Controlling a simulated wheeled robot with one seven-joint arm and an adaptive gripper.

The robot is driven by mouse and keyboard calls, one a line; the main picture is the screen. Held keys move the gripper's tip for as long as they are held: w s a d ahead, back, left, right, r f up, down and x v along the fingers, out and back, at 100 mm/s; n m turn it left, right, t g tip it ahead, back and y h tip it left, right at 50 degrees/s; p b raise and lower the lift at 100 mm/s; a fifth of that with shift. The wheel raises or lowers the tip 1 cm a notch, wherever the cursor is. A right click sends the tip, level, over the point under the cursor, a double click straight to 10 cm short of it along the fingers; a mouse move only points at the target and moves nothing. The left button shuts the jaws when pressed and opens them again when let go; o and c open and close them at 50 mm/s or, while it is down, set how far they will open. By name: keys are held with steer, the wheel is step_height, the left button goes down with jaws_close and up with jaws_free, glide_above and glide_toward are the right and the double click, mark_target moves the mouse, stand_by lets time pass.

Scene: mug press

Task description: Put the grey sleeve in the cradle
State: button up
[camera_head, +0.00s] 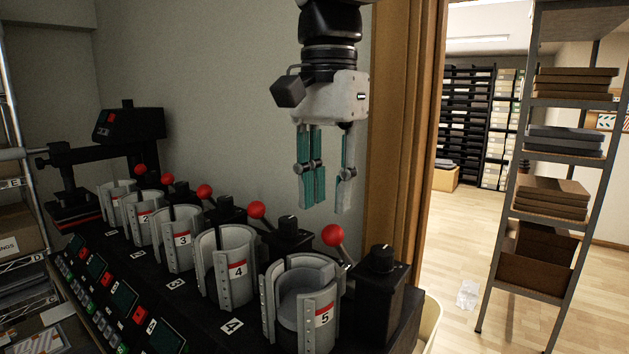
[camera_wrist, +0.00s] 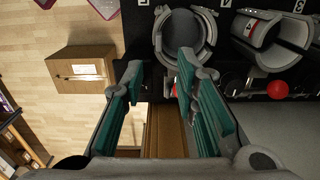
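A row of numbered cradles stands on the black press bench, each a pair of curved light-grey jaws. A grey cylinder (camera_head: 289,316), which looks like the grey sleeve, stands upright inside the nearest cradle, number 5 (camera_head: 325,305). Its lower body shows through the gap between the jaws. In the wrist view its round top (camera_wrist: 185,38) shows inside that cradle. My gripper (camera_head: 328,202) hangs above and behind cradle 5, teal fingers pointing down, apart from everything. It is open and empty; the fingers are spread in the wrist view (camera_wrist: 160,68).
Red-knobbed levers, such as the one at cradle 5 (camera_head: 333,235), stand up behind the cradles. A black control box (camera_head: 380,285) is at the row's right end. A wooden door frame (camera_head: 395,130) is right of my gripper. A cardboard box (camera_wrist: 80,70) sits on the floor.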

steer(key=s+d+f+n+t+y, duration=0.1)
steer(key=s+d+f+n, duration=0.15)
steer(key=d, duration=0.25)
steer(key=s+d+f+n+t, duration=0.1)
steer(key=s+d, duration=0.2)
steer(key=d, duration=0.2)
steer(key=s+d+f+n+t+h, duration=0.1)
steer(key=s+d+f+n+t, duration=0.2)
steer(key=s+d+f, duration=0.3)
steer(key=s+f+n, duration=0.1)
steer(key=s+f, duration=0.2)
steer(key=f, duration=0.2)
steer(key=shift+t, duration=0.3)
